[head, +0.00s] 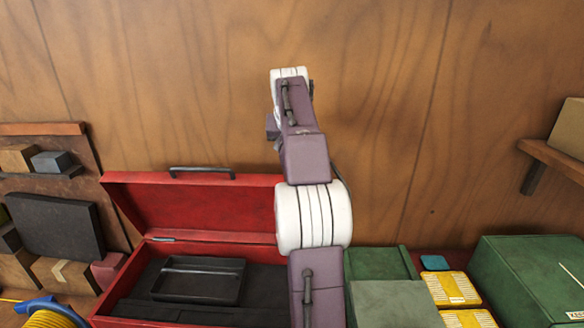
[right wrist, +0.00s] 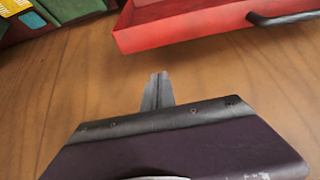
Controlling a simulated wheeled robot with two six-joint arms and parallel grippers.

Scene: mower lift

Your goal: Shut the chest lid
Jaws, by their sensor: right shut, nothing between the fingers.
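The red chest (head: 112,292) stands open at the lower middle of the head view. Its lid (head: 150,200) is raised at the back, near the wooden wall, with a dark handle (head: 202,171) on its top edge. My right arm crosses in front of the chest's right part and hides it. The lid also shows at the upper right of the right wrist view (right wrist: 185,28), with the handle (right wrist: 285,18). My right gripper (right wrist: 158,80) is shut and empty, apart from the lid, with the wooden wall behind it. My left gripper is not in view.
A black tray (head: 200,280) sits inside the chest. Green boxes (head: 535,275) and yellow packs (head: 452,288) stand to the right. A shelf (head: 555,155) juts from the wall at right. A dark case (head: 55,225) and a yellow coil (head: 50,318) are at left.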

